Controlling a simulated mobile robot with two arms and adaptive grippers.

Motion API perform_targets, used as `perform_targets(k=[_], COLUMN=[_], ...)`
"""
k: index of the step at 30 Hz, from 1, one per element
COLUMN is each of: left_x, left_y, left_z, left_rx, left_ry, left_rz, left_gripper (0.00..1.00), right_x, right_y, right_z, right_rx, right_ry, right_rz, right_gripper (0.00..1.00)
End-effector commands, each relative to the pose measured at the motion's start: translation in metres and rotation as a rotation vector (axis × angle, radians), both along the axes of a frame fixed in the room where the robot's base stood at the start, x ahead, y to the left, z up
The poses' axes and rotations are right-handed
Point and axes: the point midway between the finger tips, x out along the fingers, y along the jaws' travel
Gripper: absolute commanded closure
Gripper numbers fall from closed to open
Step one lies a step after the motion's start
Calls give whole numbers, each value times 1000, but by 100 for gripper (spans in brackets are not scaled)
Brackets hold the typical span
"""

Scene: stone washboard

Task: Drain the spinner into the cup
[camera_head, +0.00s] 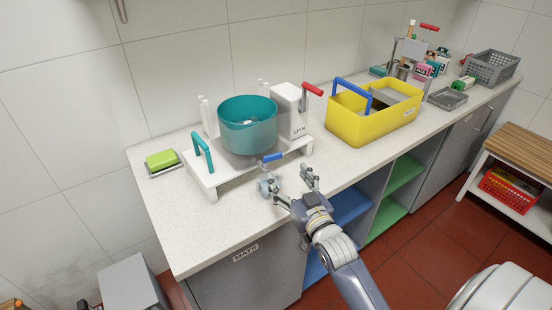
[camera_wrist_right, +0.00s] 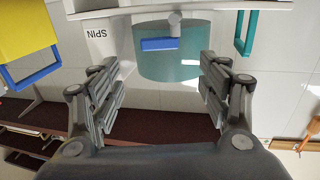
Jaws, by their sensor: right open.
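The spinner has a translucent teal bowl (camera_head: 248,132) on a white stand with a SPIN-marked tower (camera_head: 291,112) and a red lever (camera_head: 312,90). A small tap with a blue handle (camera_head: 273,157) sticks out at its front. The bowl (camera_wrist_right: 185,58) and blue handle (camera_wrist_right: 158,44) also show in the right wrist view. My right gripper (camera_head: 288,179) is open and empty, just in front of the tap. In the right wrist view its fingers (camera_wrist_right: 158,82) stand wide apart, with the blue handle beyond them. I cannot make out a cup. My left gripper is out of view.
A yellow caddy (camera_head: 375,122) with a blue handle stands right of the spinner. A green sponge (camera_head: 160,159) lies at the left. Farther right are a metal tray (camera_head: 447,98) and a grey crate (camera_head: 493,67). The counter's front left part is clear.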

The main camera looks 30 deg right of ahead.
Motion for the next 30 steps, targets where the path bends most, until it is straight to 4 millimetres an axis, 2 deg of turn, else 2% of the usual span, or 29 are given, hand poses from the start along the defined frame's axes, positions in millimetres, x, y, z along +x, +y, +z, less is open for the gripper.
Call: perform_targets(k=[9, 15, 21, 28, 29, 30], left_x=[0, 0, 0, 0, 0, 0], left_y=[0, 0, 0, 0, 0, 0], left_z=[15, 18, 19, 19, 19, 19], left_rx=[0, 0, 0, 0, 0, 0], left_ry=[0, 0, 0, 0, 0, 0], left_rz=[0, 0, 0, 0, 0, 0], left_gripper=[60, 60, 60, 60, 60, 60], right_x=[57, 79, 87, 87, 87, 87], right_y=[-6, -8, -9, -9, -9, -9], right_z=[3, 1, 0, 0, 0, 0], right_rx=[-1, -1, -1, -1, -1, -1], right_ry=[0, 2, 2, 2, 2, 2], right_rz=[0, 0, 1, 0, 0, 0], right_gripper=[30, 30, 30, 30, 32, 41])
